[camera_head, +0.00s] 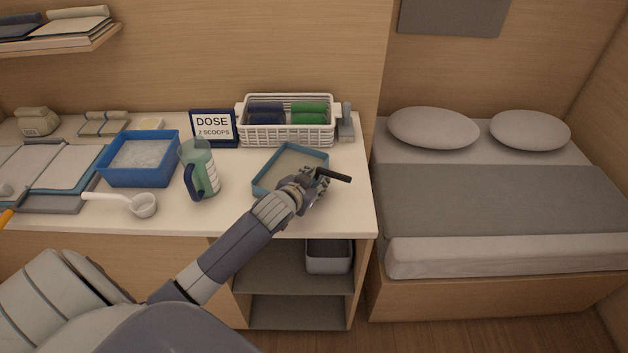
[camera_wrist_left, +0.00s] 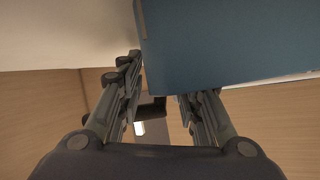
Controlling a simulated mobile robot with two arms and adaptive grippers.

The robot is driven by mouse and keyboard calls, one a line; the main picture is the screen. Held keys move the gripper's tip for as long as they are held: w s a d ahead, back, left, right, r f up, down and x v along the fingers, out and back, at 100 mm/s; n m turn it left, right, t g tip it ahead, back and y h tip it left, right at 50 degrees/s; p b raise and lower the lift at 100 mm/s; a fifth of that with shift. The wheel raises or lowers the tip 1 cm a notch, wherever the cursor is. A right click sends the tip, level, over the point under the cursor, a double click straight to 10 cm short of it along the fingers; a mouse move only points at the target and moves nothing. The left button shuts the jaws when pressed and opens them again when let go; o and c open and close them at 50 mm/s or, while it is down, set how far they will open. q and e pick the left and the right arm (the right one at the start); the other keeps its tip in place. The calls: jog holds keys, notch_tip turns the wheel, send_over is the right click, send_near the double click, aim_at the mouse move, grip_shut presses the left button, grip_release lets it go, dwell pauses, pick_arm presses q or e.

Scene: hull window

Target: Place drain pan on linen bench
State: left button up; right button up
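The drain pan appears to be the shallow teal tray (camera_head: 290,163) at the right part of the pale bench top (camera_head: 225,215). Its teal wall (camera_wrist_left: 230,40) fills the upper right of the left wrist view. My left gripper (camera_head: 318,183) is at the pan's front right corner and hides part of it. A black bar (camera_head: 335,176) sticks out to the right there, like a handle. In the left wrist view a dark block (camera_wrist_left: 150,108) shows between the two fingers; I cannot tell whether they clamp it. My right gripper is out of view.
A mug-like green jug (camera_head: 200,170), a blue tub (camera_head: 140,160) and a white scoop (camera_head: 130,203) stand left of the pan. Behind are a dose sign (camera_head: 213,127) and a white basket (camera_head: 288,130). A bed (camera_head: 490,200) is right of the bench.

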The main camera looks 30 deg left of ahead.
pick_arm(q)
jog(key=shift+r, duration=0.1)
jog(key=b+v, duration=0.1)
jog(key=v, duration=1.1)
dwell(0.4)
jog(key=s+d+f+g+h, duration=0.1)
jog(key=s+d+f+g, duration=0.4)
jog(key=s, duration=0.6)
jog(key=s+d+f+g+h, duration=0.1)
jog(key=s+d+f+g, duration=0.3)
jog(key=s+d+f, duration=0.55)
jog(key=s+a+f+g, duration=0.1)
jog(key=s+f, duration=0.1)
jog(key=f, duration=1.1)
jog(key=s+a+f, duration=0.1)
jog(key=s+f, duration=0.1)
jog(key=f, duration=1)
jog(key=s+a+f+g+b, duration=0.1)
jog(key=s+a+f, duration=0.2)
jog(key=s+f, duration=1.3)
jog(key=shift+f+m, duration=0.2)
jog(key=shift+m, duration=0.2)
